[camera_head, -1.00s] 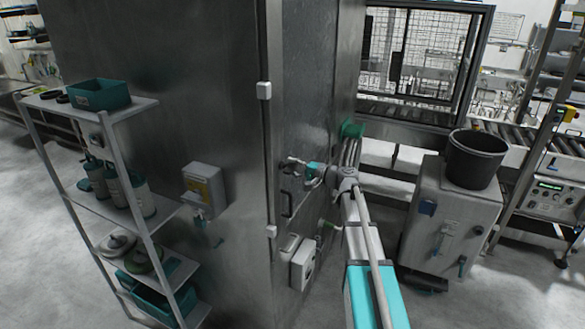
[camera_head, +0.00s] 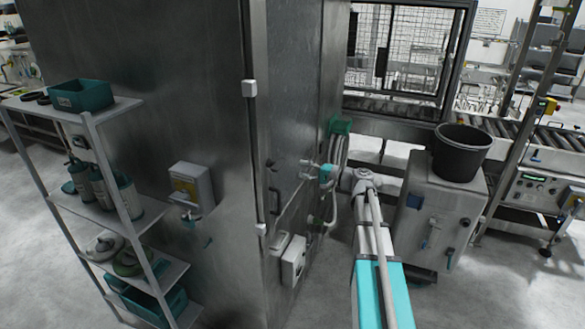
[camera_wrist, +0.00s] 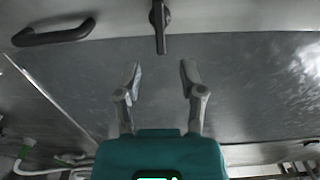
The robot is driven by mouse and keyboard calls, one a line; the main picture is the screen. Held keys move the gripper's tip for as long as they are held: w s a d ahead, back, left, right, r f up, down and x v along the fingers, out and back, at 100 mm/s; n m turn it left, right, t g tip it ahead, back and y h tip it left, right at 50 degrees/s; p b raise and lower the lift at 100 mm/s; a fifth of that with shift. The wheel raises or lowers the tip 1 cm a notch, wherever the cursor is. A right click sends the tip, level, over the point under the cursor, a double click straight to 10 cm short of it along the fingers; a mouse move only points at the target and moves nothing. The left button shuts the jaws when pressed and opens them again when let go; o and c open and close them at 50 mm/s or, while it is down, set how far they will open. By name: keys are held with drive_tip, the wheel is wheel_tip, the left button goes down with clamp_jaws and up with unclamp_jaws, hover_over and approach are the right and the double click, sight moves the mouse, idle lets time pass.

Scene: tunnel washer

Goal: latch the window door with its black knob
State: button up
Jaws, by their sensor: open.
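The window door (camera_head: 296,140) is a grey metal panel on the side of the tall steel housing. In the wrist view its dark grey surface (camera_wrist: 230,75) fills the middle. The black knob (camera_wrist: 159,27) shows at the top centre of the wrist view, a narrow lever pointing down the picture; in the head view it is a small dark spot (camera_head: 270,163). My gripper (camera_wrist: 158,72) is open and empty. Its fingers are apart, and the knob lies beyond them, roughly in line with the gap. In the head view my gripper (camera_head: 305,168) is right of the knob.
A black bar handle (camera_head: 275,202) is below the knob; it also shows at upper left in the wrist view (camera_wrist: 54,34). A grey control box (camera_head: 293,261) is lower on the housing. A cabinet with a black bucket (camera_head: 460,155) stands right of my arm.

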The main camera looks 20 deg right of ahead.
drive_tip(key=shift+v, duration=1.7)
drive_tip(key=shift+a+f, duration=0.1)
drive_tip(key=s+a+f+n+g+h+b, duration=0.2)
drive_tip(key=s+a+f+g+b, duration=0.15)
drive_tip(key=a+f, duration=0.45)
drive_tip(key=s+a+f+n+g+h+b, duration=0.2)
drive_tip(key=s+a+f+g+h, duration=0.25)
drive_tip(key=f, duration=0.45)
drive_tip(key=s+a+f+n+g+h+b, duration=0.2)
drive_tip(key=s+f+h, duration=0.5)
drive_tip(key=s+f, duration=0.5)
drive_tip(key=s+n+g+b, duration=0.1)
drive_tip(key=n+b, duration=0.1)
drive_tip(key=b, duration=0.1)
drive_tip(key=shift+s+a+f+g, duration=0.2)
drive_tip(key=shift+a+g, duration=0.1)
